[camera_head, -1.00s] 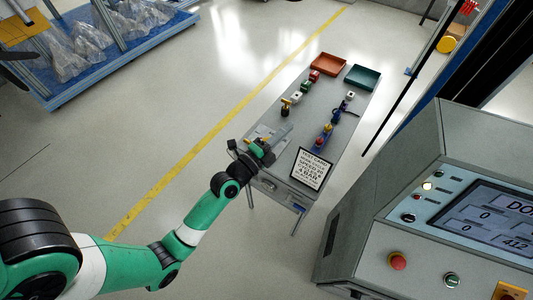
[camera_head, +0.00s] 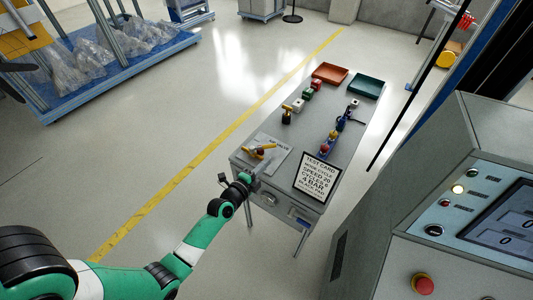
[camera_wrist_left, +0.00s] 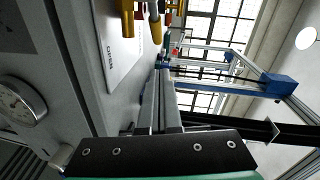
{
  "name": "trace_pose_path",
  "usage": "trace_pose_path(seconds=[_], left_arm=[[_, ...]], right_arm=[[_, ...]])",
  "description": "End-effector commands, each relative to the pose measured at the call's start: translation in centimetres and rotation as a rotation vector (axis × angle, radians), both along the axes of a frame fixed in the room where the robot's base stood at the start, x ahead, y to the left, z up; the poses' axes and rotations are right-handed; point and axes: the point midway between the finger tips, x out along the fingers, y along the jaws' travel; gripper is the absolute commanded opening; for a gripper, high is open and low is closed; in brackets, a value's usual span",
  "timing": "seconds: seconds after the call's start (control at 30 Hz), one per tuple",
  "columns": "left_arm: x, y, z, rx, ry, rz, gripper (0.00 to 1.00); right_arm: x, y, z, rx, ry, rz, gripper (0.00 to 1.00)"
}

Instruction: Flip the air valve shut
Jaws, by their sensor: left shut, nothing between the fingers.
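The air valve (camera_head: 262,151) has a yellow lever and sits on a pale label plate (camera_head: 277,158) at the near left of the grey table. In the left wrist view the yellow valve (camera_wrist_left: 127,18) shows at the top, cut off by the frame, with the pale plate (camera_wrist_left: 112,62) and its lettering beside it. My left gripper (camera_head: 262,167) is at the table's near edge, just in front of the valve and apart from it. Its fingers (camera_wrist_left: 159,90) are together and empty. My right gripper is not in view.
A test card (camera_head: 317,174) stands right of the plate. A row of coloured fittings (camera_head: 328,140), an orange tray (camera_head: 330,73) and a teal tray (camera_head: 365,86) lie farther back. A round gauge (camera_wrist_left: 20,102) is on the table's front. A grey console (camera_head: 440,200) stands at right.

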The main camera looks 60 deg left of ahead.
Motion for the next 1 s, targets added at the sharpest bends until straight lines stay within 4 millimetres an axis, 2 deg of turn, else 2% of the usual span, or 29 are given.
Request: trace_pose_path(seconds=[0.1,0.2,0.37,0.83,1.0], left_arm=[[2.3,1.2,-0.4,0.001,-0.002,-0.002,0.0],[2.5,3.0,-1.4,0.001,-0.002,0.003,0.0],[3.0,4.5,-1.3,0.0,-0.002,0.001,0.0],[3.0,4.9,-1.2,0.0,0.0,0.001,0.0],[2.5,5.7,-1.2,0.002,-0.001,0.016,0.0]], right_arm=[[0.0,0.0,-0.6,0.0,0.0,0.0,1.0],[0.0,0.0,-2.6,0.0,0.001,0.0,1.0],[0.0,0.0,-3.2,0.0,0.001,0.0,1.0],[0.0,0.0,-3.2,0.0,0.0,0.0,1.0],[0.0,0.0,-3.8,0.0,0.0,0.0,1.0]])
